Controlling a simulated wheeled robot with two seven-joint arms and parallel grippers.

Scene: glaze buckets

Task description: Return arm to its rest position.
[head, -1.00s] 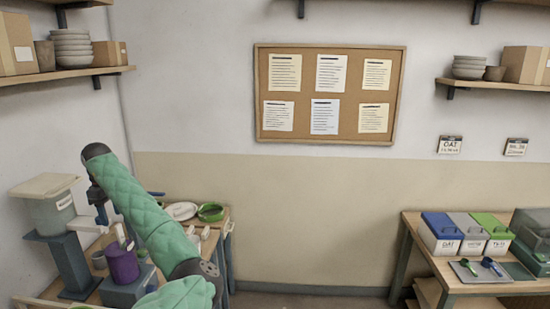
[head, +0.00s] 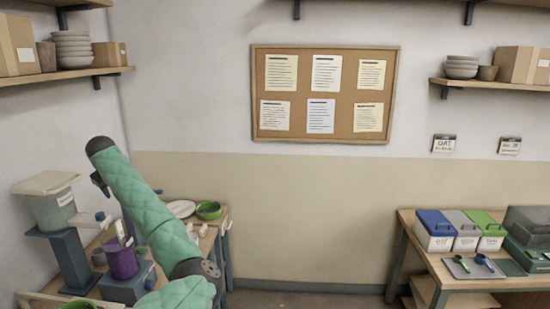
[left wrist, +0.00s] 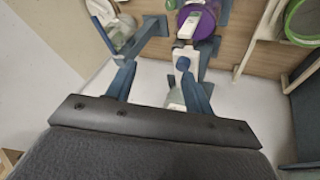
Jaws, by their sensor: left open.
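My left arm, in a green quilted sleeve, rises from the bottom of the head view toward the upper left. My left gripper shows in the left wrist view (left wrist: 160,78), with its two blue-grey fingers spread apart and nothing held between them. In the head view most of the gripper is hidden behind the arm; a dark part (head: 100,184) shows at its left edge. A purple bucket (head: 122,262) stands on the left table, below the gripper; it also shows in the left wrist view (left wrist: 202,20). My right gripper is not in view.
A hopper on a blue-grey stand (head: 52,210) is left of the bucket. A green bowl (head: 209,210) is at the table's back. The right table (head: 480,283) holds lidded bins and scoops. Wall shelves hang above left and right. The floor between the tables is clear.

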